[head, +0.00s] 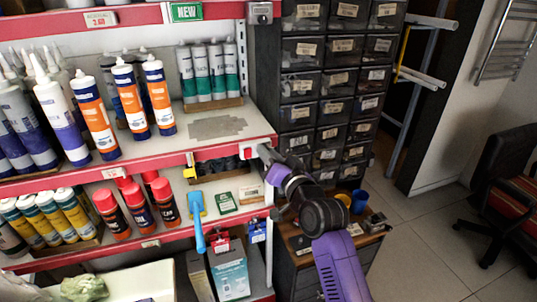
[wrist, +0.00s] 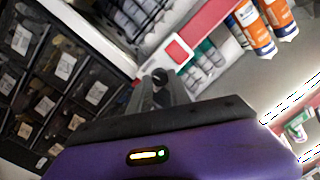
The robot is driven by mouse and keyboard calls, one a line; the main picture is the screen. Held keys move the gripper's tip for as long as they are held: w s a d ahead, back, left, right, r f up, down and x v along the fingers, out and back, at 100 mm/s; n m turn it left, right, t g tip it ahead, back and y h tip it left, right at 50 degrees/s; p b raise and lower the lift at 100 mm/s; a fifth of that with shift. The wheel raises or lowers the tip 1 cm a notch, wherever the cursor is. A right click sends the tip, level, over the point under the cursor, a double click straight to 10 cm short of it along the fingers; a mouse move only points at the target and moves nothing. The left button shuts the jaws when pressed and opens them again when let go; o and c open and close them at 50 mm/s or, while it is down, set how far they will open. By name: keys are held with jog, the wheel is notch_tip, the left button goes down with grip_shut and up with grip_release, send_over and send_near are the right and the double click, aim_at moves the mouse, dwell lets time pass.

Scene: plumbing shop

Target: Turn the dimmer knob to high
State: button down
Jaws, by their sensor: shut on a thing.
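My gripper (head: 264,152) reaches to the right end of the middle shelf's red front rail. In the wrist view its two grey fingers (wrist: 160,84) close around a small dark round part (wrist: 160,74), which looks like the dimmer knob. The fingers touch it from both sides. Its marks and setting cannot be read. In the head view the fingers and wrist hide the knob. A red and white square plate (wrist: 178,51) sits on the rail beside the fingertips; it also shows in the head view (head: 248,152).
Orange and white sealant tubes (head: 159,97) stand on the middle shelf to the left. A dark drawer cabinet (head: 318,50) stands close behind my arm. A grey box (head: 262,12) hangs on the upper rail. The floor (head: 430,225) to the right is clear up to a chair (head: 505,190).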

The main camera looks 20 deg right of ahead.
jog(key=shift+f+m, duration=0.2)
jog(key=shift+m, duration=0.8)
jog(key=c, duration=1.2)
grip_release()
jog(key=shift+r, duration=0.1)
jog(key=s, duration=0.7)
jog(key=shift+s+d+b, duration=0.4)
jog(key=shift+d+b, duration=0.05)
